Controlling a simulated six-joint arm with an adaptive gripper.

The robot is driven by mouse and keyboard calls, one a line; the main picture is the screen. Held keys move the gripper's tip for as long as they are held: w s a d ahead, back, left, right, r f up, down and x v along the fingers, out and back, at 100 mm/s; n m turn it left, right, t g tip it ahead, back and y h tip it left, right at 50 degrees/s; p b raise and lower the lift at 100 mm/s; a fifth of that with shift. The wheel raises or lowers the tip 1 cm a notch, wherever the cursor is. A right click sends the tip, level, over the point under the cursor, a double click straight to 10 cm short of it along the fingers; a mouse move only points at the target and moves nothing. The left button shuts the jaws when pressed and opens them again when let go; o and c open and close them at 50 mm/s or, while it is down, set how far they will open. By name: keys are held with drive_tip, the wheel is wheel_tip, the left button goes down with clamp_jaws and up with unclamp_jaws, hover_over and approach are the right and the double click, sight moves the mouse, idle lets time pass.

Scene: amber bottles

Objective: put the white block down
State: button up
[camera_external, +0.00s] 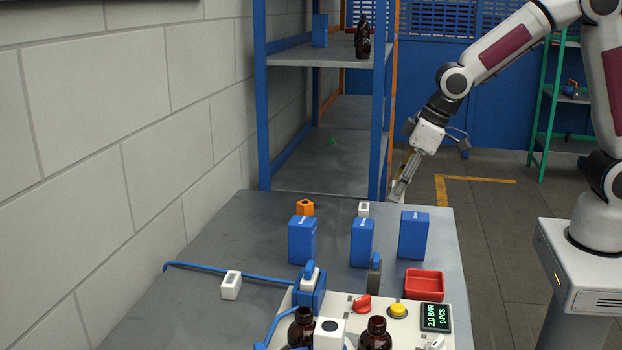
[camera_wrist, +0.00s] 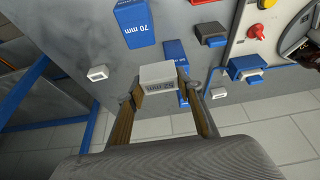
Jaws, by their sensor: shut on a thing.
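My gripper (camera_external: 401,184) hangs at the far right corner of the grey table, beside the blue shelf unit. In the wrist view my gripper (camera_wrist: 160,108) has its two fingers on either side of a white block (camera_wrist: 158,72) with dark lettering. The fingers are shut on this block. The block appears to be held above the table level. In the outside view the held block is small at the fingertips, and its details cannot be made out.
Blue boxes (camera_external: 302,240) (camera_external: 361,243) (camera_external: 413,236), an orange block (camera_external: 305,208) and white blocks (camera_external: 364,209) (camera_external: 231,286) stand on the table (camera_external: 215,240). A red tray (camera_external: 424,284) and control panel (camera_external: 380,325) are nearer. The shelf's (camera_external: 320,175) post stands close to my gripper.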

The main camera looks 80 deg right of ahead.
drive_tip(key=w+a+f, duration=0.1)
drive_tip(key=w+a, duration=0.7)
drive_tip(key=w, duration=0.6)
hover_over(272, 292)
drive_tip(key=s, duration=0.2)
drive_tip(key=shift+w+f, duration=0.2)
drive_tip(key=shift+f, duration=2.15)
drive_tip(key=shift+f, duration=2.5)
drive_tip(key=shift+f, duration=2.5)
drive_tip(key=shift+f, duration=0.1)
